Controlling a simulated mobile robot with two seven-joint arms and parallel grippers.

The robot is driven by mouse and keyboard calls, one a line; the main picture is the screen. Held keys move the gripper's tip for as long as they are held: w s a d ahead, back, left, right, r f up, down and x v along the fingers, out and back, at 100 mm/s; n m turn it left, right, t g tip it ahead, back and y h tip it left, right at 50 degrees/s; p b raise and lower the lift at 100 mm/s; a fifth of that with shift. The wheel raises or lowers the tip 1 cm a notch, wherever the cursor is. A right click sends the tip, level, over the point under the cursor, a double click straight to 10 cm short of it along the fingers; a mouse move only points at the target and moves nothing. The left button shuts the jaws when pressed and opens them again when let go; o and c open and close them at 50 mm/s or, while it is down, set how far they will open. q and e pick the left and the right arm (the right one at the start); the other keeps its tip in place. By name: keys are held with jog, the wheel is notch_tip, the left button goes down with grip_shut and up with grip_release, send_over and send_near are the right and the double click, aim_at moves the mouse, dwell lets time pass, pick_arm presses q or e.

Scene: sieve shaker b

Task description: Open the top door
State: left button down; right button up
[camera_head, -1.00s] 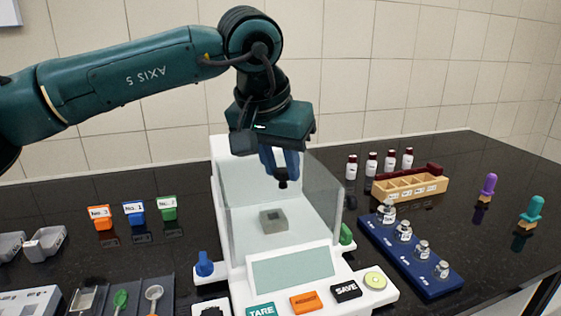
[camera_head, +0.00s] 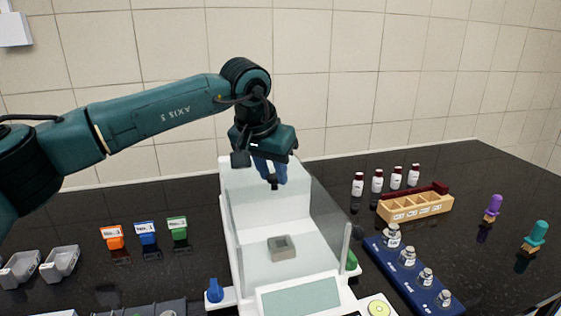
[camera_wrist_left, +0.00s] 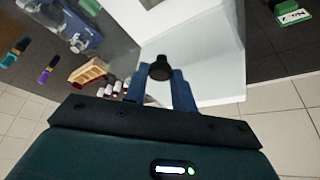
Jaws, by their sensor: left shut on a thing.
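The balance with its clear glass draft shield stands in the middle of the head view, with its white back panel (camera_head: 240,190) and right glass side (camera_head: 328,225). The top door is transparent, and its outline is hard to make out in the head view. My left gripper (camera_head: 272,178) is above the rear part of the chamber, pointing down. In the left wrist view its blue fingers (camera_wrist_left: 160,85) are shut on a dark round knob (camera_wrist_left: 160,68), apparently the top door's handle. A grey square cup (camera_head: 282,248) sits inside the chamber. My right gripper is not in view.
Orange, blue and green numbered holders (camera_head: 146,233) stand to the left. A blue rack of weights (camera_head: 415,275) and a wooden box (camera_head: 415,206) with several red-capped vials (camera_head: 377,182) behind it are to the right. The tiled wall is close behind.

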pick_arm(q)
jog(key=w+p, duration=0.1)
jog(key=w, duration=0.1)
jog(key=w+a+p, duration=0.1)
jog(key=shift+w+a+r, duration=0.1)
jog(key=shift+w+r, duration=0.1)
jog(key=shift+w, duration=0.2)
jog(key=shift+w+a+f+p, duration=0.15)
jog(key=shift+w+f+p, duration=0.05)
jog(key=shift+w+p, duration=0.25)
jog(key=c, duration=1.1)
grip_release()
jog(key=shift+r, duration=0.1)
jog(key=b+v, duration=0.1)
jog(key=v, duration=1.2)
jog(key=shift+b, duration=0.4)
jog(key=shift+s, duration=0.15)
